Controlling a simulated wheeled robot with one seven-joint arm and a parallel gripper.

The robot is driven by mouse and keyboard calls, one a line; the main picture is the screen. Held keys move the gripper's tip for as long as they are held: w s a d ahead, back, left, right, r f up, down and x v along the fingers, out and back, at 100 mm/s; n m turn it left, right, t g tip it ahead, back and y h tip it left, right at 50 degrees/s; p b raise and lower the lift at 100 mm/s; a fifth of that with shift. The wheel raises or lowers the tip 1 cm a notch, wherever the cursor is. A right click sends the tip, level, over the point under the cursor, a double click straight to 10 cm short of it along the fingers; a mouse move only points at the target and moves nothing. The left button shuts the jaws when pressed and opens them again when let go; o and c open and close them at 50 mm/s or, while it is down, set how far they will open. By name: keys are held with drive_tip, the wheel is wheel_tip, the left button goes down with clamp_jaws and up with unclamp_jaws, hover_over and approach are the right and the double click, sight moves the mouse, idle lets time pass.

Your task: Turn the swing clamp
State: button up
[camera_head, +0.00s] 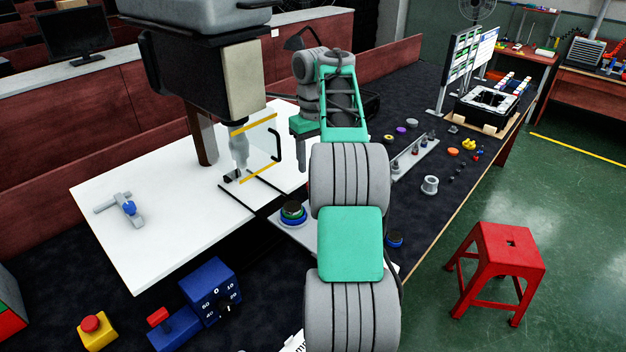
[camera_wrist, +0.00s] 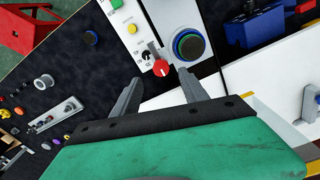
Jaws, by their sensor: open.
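A grey clamp-like part with a blue middle (camera_head: 129,208), which looks like the swing clamp, lies on the left of the white board (camera_head: 165,235). In the wrist view, a grey piece with some blue (camera_wrist: 311,103), seemingly the same part, is cut off by the right edge. My gripper (camera_head: 303,158) is to the right of the clamp, over the board's right side, partly hidden by my own arm. In the wrist view, my gripper (camera_wrist: 160,88) has its two fingers spread apart with nothing between them.
A framed clear panel (camera_head: 258,148) stands under a dark machine head (camera_head: 205,65), between my gripper and the clamp. A blue box (camera_head: 210,290) and a red-yellow button (camera_head: 95,328) are in front. Small parts lie right.

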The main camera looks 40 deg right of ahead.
wheel_tip(320, 180, down, 7)
drive_tip(key=b, duration=0.5)
drive_tip(key=shift+w+f, duration=0.1)
clamp_jaws()
